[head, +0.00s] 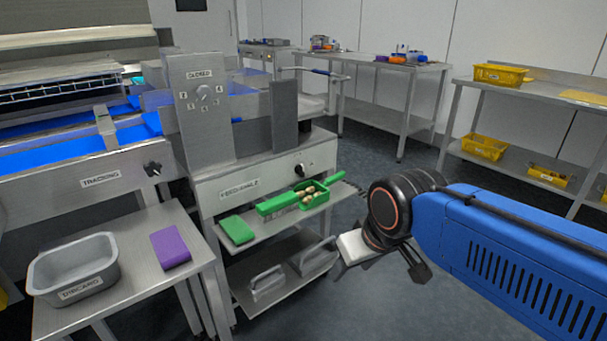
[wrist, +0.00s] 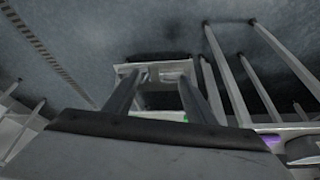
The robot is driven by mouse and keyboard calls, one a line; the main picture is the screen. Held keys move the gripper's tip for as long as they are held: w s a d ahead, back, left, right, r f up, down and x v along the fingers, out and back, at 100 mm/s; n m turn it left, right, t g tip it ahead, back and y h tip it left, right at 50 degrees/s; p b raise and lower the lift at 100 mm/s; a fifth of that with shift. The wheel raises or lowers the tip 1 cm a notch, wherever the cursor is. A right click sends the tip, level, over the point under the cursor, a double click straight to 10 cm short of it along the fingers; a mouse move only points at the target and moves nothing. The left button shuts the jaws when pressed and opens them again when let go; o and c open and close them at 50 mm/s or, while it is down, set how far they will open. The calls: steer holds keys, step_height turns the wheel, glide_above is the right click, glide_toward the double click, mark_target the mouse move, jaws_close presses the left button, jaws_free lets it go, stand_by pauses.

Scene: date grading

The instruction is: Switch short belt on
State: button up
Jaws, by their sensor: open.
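A black rotary knob (head: 301,170) sits on the steel front panel of the feed machine (head: 250,184), right of a label that is hard to read. A second black knob (head: 152,169) is beside the "TRACKING" label on the blue belt (head: 55,151) conveyor. A grey dial (head: 203,93) under a "CLOSED" label is on the upright plate. No label reading short belt can be made out. My gripper (head: 385,268) is open and empty, right of the machine's lower shelves and apart from every knob. Its two fingers also show spread in the wrist view (wrist: 158,78).
A green scoop tray (head: 313,196) with dates and a green block (head: 237,230) lie on the machine's shelf. A grey "DISCARD" tub (head: 74,268) and a purple block (head: 171,247) are on the left table. Yellow crates (head: 501,75) stand on the right rack. Open floor lies between.

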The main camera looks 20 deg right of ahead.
steer(key=shift+c, duration=0.3)
steer(key=c, duration=0.5)
steer(key=shift+w+r, duration=0.15)
steer(key=shift+w, duration=0.1)
steer(key=c, duration=0.5)
steer(key=shift+h, duration=0.7)
steer(key=w+r, duration=0.1)
steer(key=w, duration=0.2)
steer(key=w+d+r, duration=0.1)
steer(key=w+r, duration=0.1)
steer(key=w, duration=0.1)
steer(key=w+d+r, duration=0.1)
steer(key=w, duration=0.3)
steer(key=shift+w+r, duration=0.1)
steer(key=shift+r, duration=0.05)
jaws_close()
steer(key=w+a+r+n+h, duration=0.1)
steer(key=w, duration=1.4)
steer(key=w+a+r+t+h, duration=0.1)
steer(key=w+h, duration=0.1)
steer(key=w, duration=1.4)
steer(key=shift+w+a+n, duration=0.15)
steer(key=shift+a+n, duration=0.2)
steer(key=shift+n, duration=0.05)
